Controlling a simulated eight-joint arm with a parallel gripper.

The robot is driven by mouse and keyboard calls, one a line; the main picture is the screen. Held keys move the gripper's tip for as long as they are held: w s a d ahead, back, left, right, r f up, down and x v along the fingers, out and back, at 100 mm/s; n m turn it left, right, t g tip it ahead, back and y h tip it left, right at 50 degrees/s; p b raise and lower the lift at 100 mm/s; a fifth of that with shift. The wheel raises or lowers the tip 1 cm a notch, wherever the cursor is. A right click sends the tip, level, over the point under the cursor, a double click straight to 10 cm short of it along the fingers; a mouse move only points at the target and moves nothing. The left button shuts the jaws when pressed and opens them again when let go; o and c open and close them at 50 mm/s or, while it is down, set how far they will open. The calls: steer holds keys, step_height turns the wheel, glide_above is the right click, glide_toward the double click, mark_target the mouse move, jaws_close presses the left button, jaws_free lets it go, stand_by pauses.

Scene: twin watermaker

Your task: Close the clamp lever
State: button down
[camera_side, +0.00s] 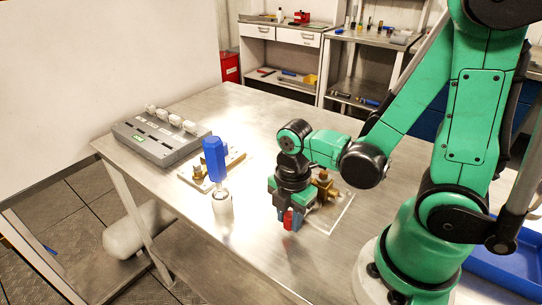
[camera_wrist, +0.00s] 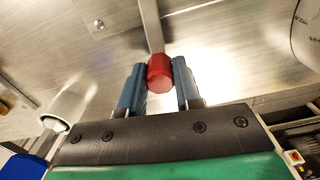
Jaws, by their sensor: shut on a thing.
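The clamp lever shows in the wrist view as a grey metal bar (camera_wrist: 151,25) with a red faceted grip (camera_wrist: 159,72) at its end. My gripper (camera_wrist: 160,85) has its two blue fingers on either side of the red grip and is shut on it. In the side view my gripper (camera_side: 289,219) points down over the table, with the red grip (camera_side: 288,220) showing between its fingers. The clamp body is mostly hidden behind my gripper; brass fittings (camera_side: 325,187) show just to its right, on a pale plate (camera_side: 340,217).
A blue hexagonal piece (camera_side: 214,158) stands upright on a whitish cylinder (camera_side: 222,208) left of my gripper. Behind it lies a plate with brass parts (camera_side: 199,174). A grey box with white connectors (camera_side: 160,137) is at the back left. The table's front is clear.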

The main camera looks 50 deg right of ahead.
steer(key=shift+s+n, duration=0.25)
steer(key=shift+n, duration=0.05)
steer(key=c, duration=0.6)
jaws_free()
steer(key=shift+r, duration=0.1)
steer(key=shift+r, duration=2.7)
